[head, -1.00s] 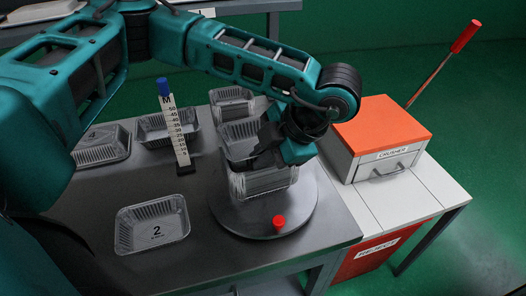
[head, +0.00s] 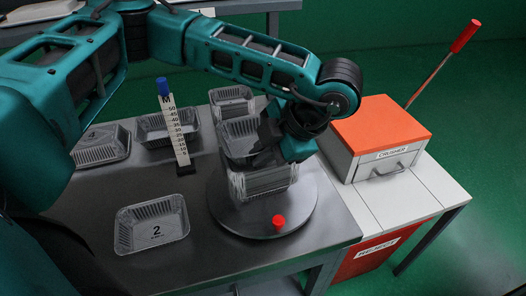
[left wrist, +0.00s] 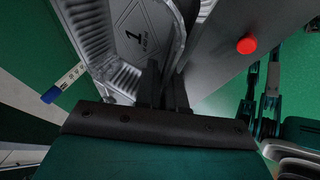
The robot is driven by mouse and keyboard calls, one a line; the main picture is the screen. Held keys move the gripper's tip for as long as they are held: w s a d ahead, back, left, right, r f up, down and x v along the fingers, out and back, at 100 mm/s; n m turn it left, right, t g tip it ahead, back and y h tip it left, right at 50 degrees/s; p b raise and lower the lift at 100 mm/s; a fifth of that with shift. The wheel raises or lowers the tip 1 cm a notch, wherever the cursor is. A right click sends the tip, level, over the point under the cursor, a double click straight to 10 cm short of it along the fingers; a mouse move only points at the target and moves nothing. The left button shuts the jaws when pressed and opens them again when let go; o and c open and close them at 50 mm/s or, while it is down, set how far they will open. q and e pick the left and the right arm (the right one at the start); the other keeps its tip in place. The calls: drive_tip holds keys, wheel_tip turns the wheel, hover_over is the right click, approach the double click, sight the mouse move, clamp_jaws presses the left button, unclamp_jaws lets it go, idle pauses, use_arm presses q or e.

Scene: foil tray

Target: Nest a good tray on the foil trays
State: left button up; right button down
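My left gripper (head: 268,146) is shut on the side of a foil tray (head: 238,136), which is tilted above the stack of foil trays (head: 262,182). The stack stands on a round grey plate (head: 225,213). The left wrist view shows my left fingers (left wrist: 162,92) close together at the wall of a tray marked 1 (left wrist: 138,25). The gripper and arm partly hide the held tray and stack; I cannot tell whether they touch. A tray marked 2 (head: 152,230) lies at the front left. My right gripper is not in view.
More foil trays lie at the left (head: 100,152), behind the ruler (head: 152,128), and behind the held tray (head: 230,96). The upright ruler (head: 175,130) has a blue top. A red knob (head: 278,221) is at the plate's front. The crusher (head: 383,137) and reject bin (head: 375,258) are right.

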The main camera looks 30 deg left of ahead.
use_arm(q)
drive_tip(key=o, duration=0.5)
drive_tip(key=shift+o, duration=0.2)
drive_tip(key=v, duration=1.3)
drive_tip(key=shift+p, duration=0.35)
